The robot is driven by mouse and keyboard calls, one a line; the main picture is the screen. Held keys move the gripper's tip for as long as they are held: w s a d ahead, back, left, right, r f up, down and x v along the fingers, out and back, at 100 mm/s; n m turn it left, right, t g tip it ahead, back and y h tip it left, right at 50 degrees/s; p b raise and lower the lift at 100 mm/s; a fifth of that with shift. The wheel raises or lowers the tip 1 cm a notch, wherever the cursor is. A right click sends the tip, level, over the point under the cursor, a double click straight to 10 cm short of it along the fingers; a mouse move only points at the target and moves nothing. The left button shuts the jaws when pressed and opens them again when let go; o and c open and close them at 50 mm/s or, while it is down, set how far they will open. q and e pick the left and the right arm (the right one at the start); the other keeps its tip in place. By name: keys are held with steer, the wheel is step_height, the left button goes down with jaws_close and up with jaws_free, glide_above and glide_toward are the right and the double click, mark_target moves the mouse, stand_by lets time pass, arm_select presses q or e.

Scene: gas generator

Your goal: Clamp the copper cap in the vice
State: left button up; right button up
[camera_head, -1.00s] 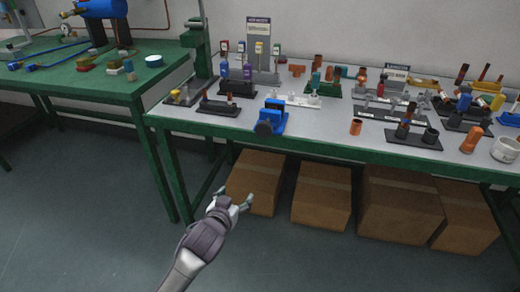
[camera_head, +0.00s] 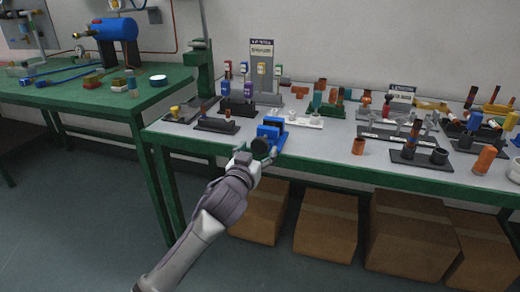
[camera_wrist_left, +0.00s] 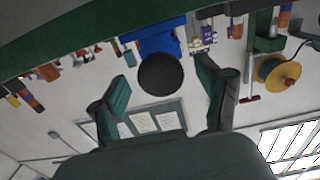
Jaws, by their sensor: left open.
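The blue vice (camera_head: 271,131) stands at the front edge of the grey bench. Its dark round knob (camera_head: 260,149) faces front. My left gripper (camera_head: 250,160) is open just in front of the vice. In the left wrist view the knob (camera_wrist_left: 164,74) appears between the two spread fingers, with the blue vice body (camera_wrist_left: 157,38) behind it. I cannot tell whether the fingers touch the knob. A short copper cylinder (camera_head: 358,146), which may be the copper cap, stands on the bench right of the vice. The space between the vice jaws is not clear. My right gripper is not visible.
The bench's green front edge (camera_head: 330,170) runs below the vice. A dark rack (camera_head: 217,125) lies left of the vice, a white holder (camera_head: 304,121) right of it. Cardboard boxes (camera_head: 326,225) sit under the bench. A green table (camera_head: 60,90) stands at left.

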arm_select(q)
steer(key=shift+x, duration=1.2)
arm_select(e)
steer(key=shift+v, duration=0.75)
arm_select(q)
steer(key=c, duration=1.2)
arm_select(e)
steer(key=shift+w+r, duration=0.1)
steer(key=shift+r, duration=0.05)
arm_select(q)
steer(key=m+p, duration=0.3)
steer(key=m, duration=0.1)
steer(key=shift+r+p, duration=0.15)
steer(key=shift+p, duration=0.2)
steer(key=m+p, duration=0.2)
steer(key=m, duration=0.3)
steer(key=shift+p, duration=0.35)
steer(key=shift+f+m, duration=0.2)
steer(key=shift+m, duration=0.1)
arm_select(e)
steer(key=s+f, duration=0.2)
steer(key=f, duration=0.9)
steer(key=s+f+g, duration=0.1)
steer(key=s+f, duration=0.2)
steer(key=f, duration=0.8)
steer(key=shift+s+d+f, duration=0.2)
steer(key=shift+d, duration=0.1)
